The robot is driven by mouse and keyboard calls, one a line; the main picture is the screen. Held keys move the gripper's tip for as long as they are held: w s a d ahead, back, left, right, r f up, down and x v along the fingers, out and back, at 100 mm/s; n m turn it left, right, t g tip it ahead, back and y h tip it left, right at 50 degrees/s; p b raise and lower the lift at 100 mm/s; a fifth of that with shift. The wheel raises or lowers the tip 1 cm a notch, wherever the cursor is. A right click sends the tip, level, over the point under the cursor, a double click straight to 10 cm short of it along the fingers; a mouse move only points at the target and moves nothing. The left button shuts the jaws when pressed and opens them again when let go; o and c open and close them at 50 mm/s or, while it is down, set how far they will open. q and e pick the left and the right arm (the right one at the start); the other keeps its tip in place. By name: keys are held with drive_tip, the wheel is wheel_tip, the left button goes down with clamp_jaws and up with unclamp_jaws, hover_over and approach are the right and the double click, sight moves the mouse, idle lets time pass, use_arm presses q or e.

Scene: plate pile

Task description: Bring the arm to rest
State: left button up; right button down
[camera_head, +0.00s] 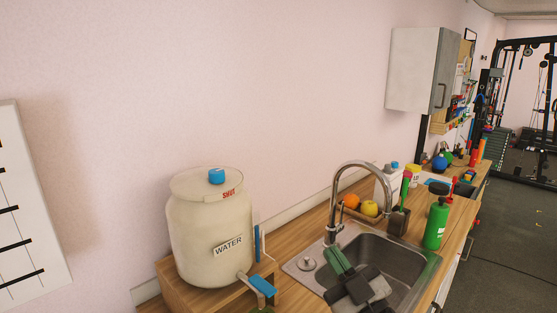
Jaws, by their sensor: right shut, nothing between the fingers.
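My right gripper (338,261) shows at the bottom of the view, over the near left part of the sink. Its green fingers are shut with nothing between them, and they point up and left toward the base of the faucet. Its dark body hides part of the basin. My left gripper is not in view. No plates show in this view.
The sink (399,254) is set in a wooden counter, with a tall curved faucet (388,190) behind it. A water jar (205,237) stands on a wooden stand at left. A green bottle (436,224) stands right of the sink. Fruit lies behind. A wall cabinet (414,68) hangs above.

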drive_tip(key=s+d+f+m+g+h, duration=0.35)
drive_tip(key=d+f+m+h, duration=0.2)
drive_tip(key=f, duration=0.35)
drive_tip(key=s+d+f+m+g+h, duration=0.3)
drive_tip(key=s+d+f+m+h, duration=0.15)
drive_tip(key=f+h, duration=0.4)
drive_tip(key=s+f+n+g+y, duration=0.1)
drive_tip(key=s+f+g, duration=0.45)
drive_tip(key=s, duration=0.35)
drive_tip(key=s+f+g+y, duration=0.1)
drive_tip(key=s+f+g, duration=0.5)
drive_tip(key=s, duration=0.4)
drive_tip(key=s+f+x, duration=0.1)
drive_tip(key=s+x, duration=0.2)
drive_tip(key=x, duration=0.9)
drive_tip(key=s+x, duration=0.2)
drive_tip(key=x, duration=1.1)
drive_tip(key=s+d+f, duration=0.2)
drive_tip(key=s+f, duration=0.6)
drive_tip(key=s+d+f+g, duration=0.1)
drive_tip(key=s+d+f, duration=0.1)
drive_tip(key=s+f, duration=0.6)
drive_tip(key=shift+s+f+n, duration=0.25)
drive_tip(key=shift+s+n, duration=0.05)
drive_tip(key=shift+s, duration=0.25)
